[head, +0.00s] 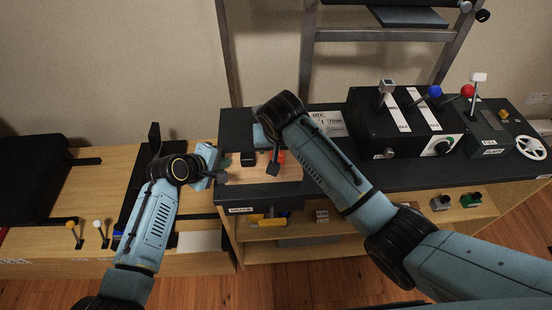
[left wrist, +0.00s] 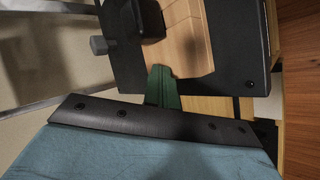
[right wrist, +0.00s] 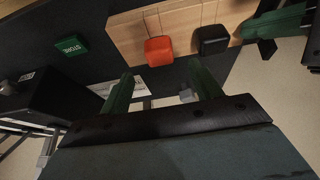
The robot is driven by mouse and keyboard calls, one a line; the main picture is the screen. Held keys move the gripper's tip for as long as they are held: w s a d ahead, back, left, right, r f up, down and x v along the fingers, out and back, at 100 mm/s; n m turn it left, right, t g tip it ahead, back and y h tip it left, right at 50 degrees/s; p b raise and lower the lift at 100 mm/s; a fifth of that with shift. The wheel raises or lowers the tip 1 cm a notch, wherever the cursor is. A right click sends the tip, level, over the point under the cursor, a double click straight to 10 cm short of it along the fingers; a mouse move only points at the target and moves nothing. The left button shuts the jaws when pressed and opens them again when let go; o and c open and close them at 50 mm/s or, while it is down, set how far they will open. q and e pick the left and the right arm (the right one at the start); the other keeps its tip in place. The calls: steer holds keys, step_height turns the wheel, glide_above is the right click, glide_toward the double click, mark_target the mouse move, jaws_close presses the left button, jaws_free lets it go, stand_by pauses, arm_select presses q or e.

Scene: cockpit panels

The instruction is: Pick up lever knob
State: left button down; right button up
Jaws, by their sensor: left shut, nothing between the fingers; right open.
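A red knob (right wrist: 159,50) and a black knob (right wrist: 211,38) stand side by side on a pale wooden tray (right wrist: 183,17) in the right wrist view. In the head view the black knob (head: 247,158) is clear, and the red knob (head: 281,157) is partly hidden by my right gripper (head: 273,167). My right gripper (right wrist: 162,80) is open and empty, its green fingers apart on the near side of the red knob. My left gripper (head: 221,163) is shut and empty at the tray's left edge, near the black knob. Its green fingertips (left wrist: 162,78) are together in the left wrist view.
A black control box (head: 405,125) with several levers stands right of the tray. A white handwheel (head: 531,147) is at the far right. A small grey block (left wrist: 99,45) shows beyond the black knob in the left wrist view. A lower shelf (head: 305,214) runs under the tray.

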steer(key=shift+x, duration=3.05)
steer(key=shift+s+a, duration=0.15)
steer(key=shift+c, duration=0.2)
steer(key=c, duration=1)
step_height(320, 180, up, 10)
steer(key=shift+f, duration=0.1)
